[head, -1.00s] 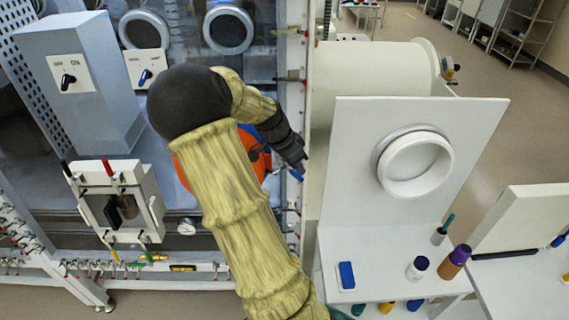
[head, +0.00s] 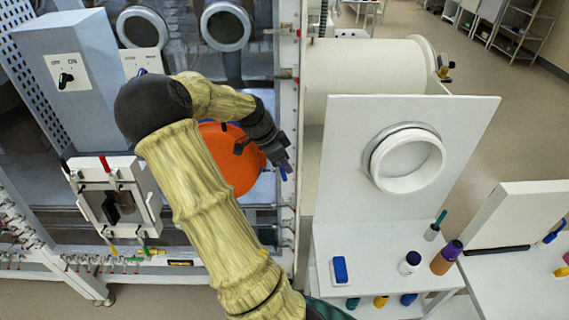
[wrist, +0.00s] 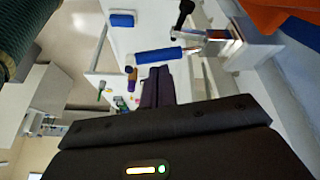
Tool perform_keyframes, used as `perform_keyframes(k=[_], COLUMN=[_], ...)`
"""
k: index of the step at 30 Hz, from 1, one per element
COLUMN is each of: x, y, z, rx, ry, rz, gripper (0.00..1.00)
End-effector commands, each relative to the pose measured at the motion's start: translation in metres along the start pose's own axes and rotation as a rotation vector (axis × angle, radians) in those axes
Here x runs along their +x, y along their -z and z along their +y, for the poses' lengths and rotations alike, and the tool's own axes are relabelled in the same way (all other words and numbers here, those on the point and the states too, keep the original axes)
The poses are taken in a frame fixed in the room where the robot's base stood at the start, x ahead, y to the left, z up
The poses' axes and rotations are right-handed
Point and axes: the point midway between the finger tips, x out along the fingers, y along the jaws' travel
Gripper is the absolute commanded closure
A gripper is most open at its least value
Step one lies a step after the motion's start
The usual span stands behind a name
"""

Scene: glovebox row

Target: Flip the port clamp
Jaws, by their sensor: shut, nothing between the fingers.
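The port clamp (wrist: 215,38) is a metal piece with a blue handle (wrist: 160,55), seen at the upper middle of the wrist view. In the head view the blue handle (head: 283,174) shows small at the right edge of the orange round door (head: 240,172), next to the white frame post. My gripper (head: 288,166) is shut with dark fingers, close beside the handle. In the wrist view the fingers of my gripper (wrist: 160,88) lie just below the handle; I cannot tell whether they touch it. My forearm covers part of the door.
A white upright panel with a round port ring (head: 410,162) stands to the right of the post. A white shelf below holds a blue block (head: 340,270), a dark-capped bottle (head: 410,263) and a purple-capped brown bottle (head: 447,257). A grey control box (head: 75,90) stands at left.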

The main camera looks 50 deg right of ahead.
Motion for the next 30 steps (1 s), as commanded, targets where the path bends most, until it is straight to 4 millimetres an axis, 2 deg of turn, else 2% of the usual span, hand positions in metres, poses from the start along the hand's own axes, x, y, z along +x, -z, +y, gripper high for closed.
perform_keyframes(k=[11,24,30], x=[0.000,-0.002,-0.001], y=[0.000,-0.002,-0.002], z=[0.001,0.015,0.016], rx=[-0.001,-0.002,-0.002], ry=[0.000,0.001,0.001], rz=[0.000,0.001,0.001], gripper=[1.00,1.00,1.00])
